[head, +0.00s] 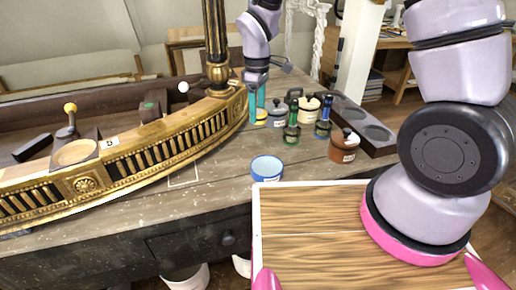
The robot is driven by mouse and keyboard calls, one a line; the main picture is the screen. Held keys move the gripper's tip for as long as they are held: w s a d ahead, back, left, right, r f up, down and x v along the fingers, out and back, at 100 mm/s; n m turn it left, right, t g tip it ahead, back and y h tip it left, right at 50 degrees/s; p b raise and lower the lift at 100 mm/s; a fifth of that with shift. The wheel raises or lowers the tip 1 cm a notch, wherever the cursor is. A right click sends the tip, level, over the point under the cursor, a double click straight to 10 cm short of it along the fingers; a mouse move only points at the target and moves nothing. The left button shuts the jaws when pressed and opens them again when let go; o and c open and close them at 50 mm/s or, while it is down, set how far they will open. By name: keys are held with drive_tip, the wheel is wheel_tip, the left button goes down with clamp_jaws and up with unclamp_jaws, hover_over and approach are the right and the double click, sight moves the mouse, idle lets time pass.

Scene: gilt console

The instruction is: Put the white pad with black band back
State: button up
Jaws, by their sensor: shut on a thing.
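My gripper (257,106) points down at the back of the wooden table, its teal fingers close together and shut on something. What it holds is too small and too covered to make out. A small yellow thing (261,116) shows right at the fingertips; I cannot tell whether it is held or stands behind them. I cannot clearly pick out a white pad with a black band. A thin white square outline (183,176) lies on the bare table in front of the gilt console (150,142).
A blue bowl (267,168) stands nearer. Table around the outline is free.

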drive_tip(key=f, duration=1)
drive_tip(key=shift+s+a, duration=0.15)
drive_tip(key=shift+s, duration=0.05)
drive_tip(key=shift+f, duration=0.15)
drive_tip(key=o, duration=1.5)
drive_tip(key=shift+c, duration=0.2)
